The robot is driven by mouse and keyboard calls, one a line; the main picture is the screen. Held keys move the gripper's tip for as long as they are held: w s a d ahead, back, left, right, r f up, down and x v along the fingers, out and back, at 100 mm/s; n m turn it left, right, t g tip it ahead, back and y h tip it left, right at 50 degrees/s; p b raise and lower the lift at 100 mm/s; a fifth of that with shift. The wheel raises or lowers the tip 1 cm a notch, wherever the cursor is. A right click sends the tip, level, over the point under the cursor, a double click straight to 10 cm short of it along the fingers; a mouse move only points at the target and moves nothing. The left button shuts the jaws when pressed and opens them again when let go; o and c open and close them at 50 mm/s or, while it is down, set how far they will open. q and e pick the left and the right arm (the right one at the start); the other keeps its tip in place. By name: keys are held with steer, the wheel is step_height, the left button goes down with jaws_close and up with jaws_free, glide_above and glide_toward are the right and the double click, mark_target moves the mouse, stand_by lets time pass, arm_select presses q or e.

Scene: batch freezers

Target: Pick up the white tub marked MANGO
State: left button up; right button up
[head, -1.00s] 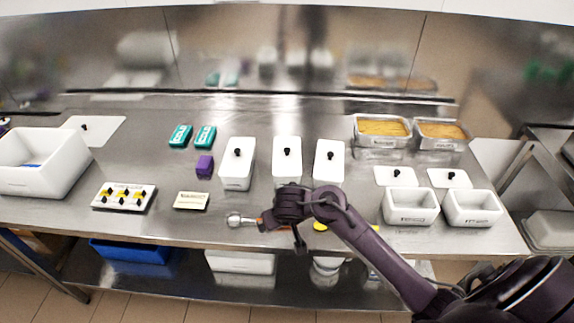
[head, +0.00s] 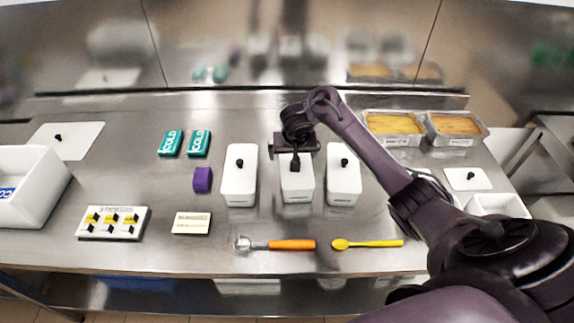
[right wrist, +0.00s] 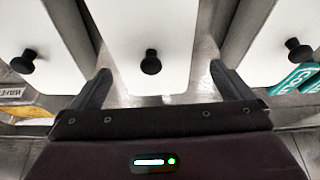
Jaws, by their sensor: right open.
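Three white lidded tubs with black knobs stand in a row: a left tub (head: 239,185), a middle tub (head: 297,187) and a right tub (head: 344,185). No MANGO mark is readable on them, so I cannot tell which is the mango tub. My right gripper (head: 296,148) is over the far end of the middle tub and hides part of its lid. In the right wrist view, the open, empty fingers (right wrist: 160,85) point to either side of the middle tub's lid (right wrist: 145,20), with its knob (right wrist: 151,63) between them. My left gripper is not in view.
Neighbouring tubs stand close on both sides. An orange-handled scoop (head: 280,244) and yellow spoon (head: 368,243) lie in front. Teal COLD packs (head: 171,143) and a purple block (head: 203,179) are left. Filled metal pans (head: 395,130) and an open white tub (head: 497,206) are right.

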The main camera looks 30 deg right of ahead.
steer(key=f, duration=0.2)
steer(key=d+f, duration=0.1)
steer(key=shift+s+f+b, duration=0.1)
steer(key=shift+s+b, duration=0.15)
steer(key=shift+b, duration=0.05)
steer(key=x, duration=0.2)
steer(key=shift+w+d+f, duration=0.1)
steer(key=shift+w+f, duration=0.1)
steer(key=shift+w, duration=0.1)
steer(key=shift+w+f, duration=0.15)
steer(key=shift+f, duration=0.15)
steer(key=shift+c, duration=1.3)
steer(key=c, duration=0.7)
steer(key=shift+c, duration=1.4)
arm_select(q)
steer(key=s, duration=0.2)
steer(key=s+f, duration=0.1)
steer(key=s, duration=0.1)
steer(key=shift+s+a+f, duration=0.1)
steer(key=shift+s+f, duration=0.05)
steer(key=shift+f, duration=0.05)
arm_select(e)
steer(key=shift+r, duration=0.1)
